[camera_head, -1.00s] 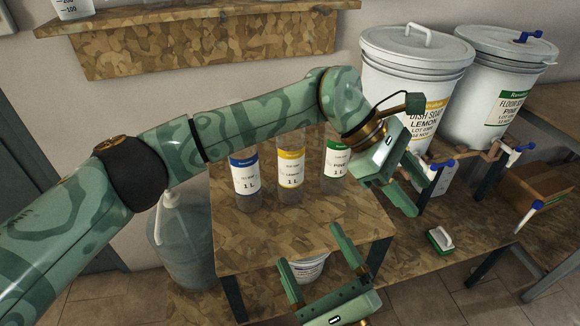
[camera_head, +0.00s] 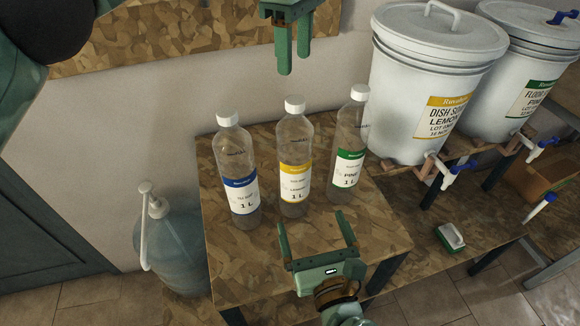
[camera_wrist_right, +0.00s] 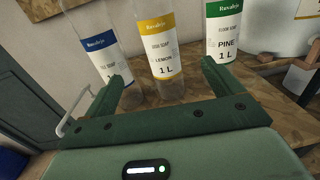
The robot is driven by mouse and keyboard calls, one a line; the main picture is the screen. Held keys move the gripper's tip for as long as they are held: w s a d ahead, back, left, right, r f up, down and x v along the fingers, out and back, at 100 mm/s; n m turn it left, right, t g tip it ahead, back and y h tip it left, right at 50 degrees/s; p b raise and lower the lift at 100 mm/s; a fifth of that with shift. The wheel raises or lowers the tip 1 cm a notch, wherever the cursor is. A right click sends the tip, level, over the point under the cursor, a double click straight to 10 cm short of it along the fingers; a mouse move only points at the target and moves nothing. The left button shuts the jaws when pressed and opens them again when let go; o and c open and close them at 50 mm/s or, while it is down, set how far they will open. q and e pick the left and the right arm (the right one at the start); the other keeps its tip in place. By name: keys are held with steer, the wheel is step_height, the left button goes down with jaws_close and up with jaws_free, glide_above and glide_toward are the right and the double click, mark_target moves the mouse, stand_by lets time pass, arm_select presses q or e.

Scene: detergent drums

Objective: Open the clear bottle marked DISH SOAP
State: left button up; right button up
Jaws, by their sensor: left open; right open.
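The clear bottle with the yellow label (camera_head: 295,175) stands upright in the middle of three bottles, its white cap (camera_head: 295,104) on. In the right wrist view its label (camera_wrist_right: 159,50) reads dish soap, lemon, 1 L; its top is cut off there. My left gripper (camera_head: 294,62) is open and empty, pointing down above this bottle, clear of the cap. My right gripper (camera_head: 312,222) is open and empty, low in front of the bottle. Its fingers (camera_wrist_right: 164,62) appear either side of the bottle in the wrist view; I cannot tell any contact.
A blue-labelled bottle (camera_head: 238,180) stands left and a green-labelled one (camera_head: 349,150) right, both capped, on the wooden stand (camera_head: 260,270). White drums (camera_head: 415,110) with taps stand at right. A green-and-white brush (camera_head: 450,237) lies on the lower bench. A pump jug (camera_head: 170,245) is at left.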

mark_target(294, 169)
arm_select(q)
steer(key=shift+d, duration=0.1)
arm_select(e)
steer(key=x, duration=1.5)
steer(key=shift+w, duration=0.35)
steer(key=shift+r, duration=0.1)
steer(key=c, duration=2)
arm_select(q)
steer(key=m, duration=0.4)
steer(key=shift+m, duration=0.4)
steer(key=m, duration=0.3)
steer(key=shift+f+m, duration=0.15)
steer(key=shift+m, duration=0.35)
step_height(294, 169, down, 8)
steer(key=shift+r, duration=0.1)
